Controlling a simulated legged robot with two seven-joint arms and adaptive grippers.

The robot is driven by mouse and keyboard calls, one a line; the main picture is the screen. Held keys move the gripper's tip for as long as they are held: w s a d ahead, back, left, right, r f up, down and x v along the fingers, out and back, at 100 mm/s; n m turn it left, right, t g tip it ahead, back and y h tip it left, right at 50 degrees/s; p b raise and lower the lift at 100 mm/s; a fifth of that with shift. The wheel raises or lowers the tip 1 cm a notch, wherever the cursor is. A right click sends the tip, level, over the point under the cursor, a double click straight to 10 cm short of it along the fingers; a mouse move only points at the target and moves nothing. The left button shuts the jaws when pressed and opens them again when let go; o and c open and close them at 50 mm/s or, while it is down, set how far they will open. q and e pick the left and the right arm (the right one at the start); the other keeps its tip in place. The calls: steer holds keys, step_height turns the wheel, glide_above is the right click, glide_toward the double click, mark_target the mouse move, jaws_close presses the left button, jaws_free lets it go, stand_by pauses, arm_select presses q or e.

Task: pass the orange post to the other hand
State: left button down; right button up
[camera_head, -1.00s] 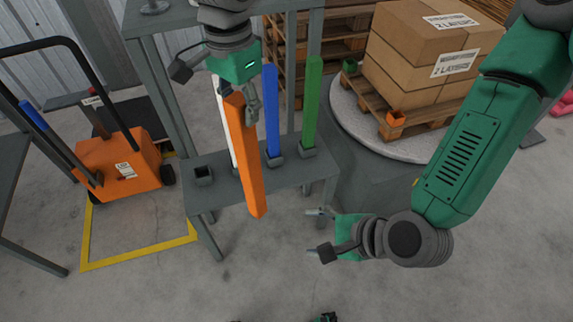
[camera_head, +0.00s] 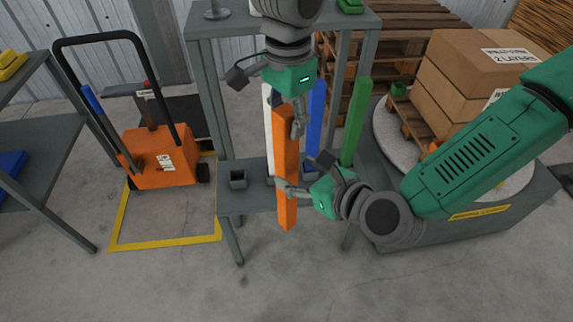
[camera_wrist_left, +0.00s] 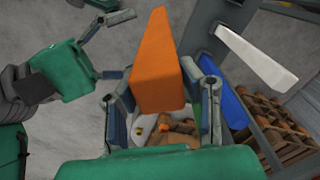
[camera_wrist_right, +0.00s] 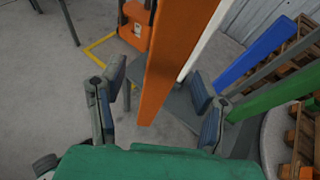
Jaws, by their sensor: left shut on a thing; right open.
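The orange post (camera_head: 286,165) hangs upright in front of the rack. My left gripper (camera_head: 286,108) is shut on its upper end; the left wrist view shows the post (camera_wrist_left: 158,65) between the fingers (camera_wrist_left: 160,105). My right gripper (camera_head: 285,188) is open at the lower part of the post. In the right wrist view the post (camera_wrist_right: 180,50) stands between the spread right fingers (camera_wrist_right: 155,108). I cannot tell whether either right finger touches it.
A white post (camera_head: 268,135), a blue post (camera_head: 315,125) and a green post (camera_head: 355,120) stand in the rack behind; one socket (camera_head: 238,179) is empty. An orange pallet truck (camera_head: 160,155) is at left. Boxes (camera_head: 480,75) sit on a pallet at right.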

mark_target(291, 170)
steer(key=x, duration=0.5)
steer(key=shift+s, duration=0.1)
steer(key=c, duration=1.3)
arm_select(q)
steer(key=c, duration=1)
jaws_free()
steer(key=shift+r, duration=0.1)
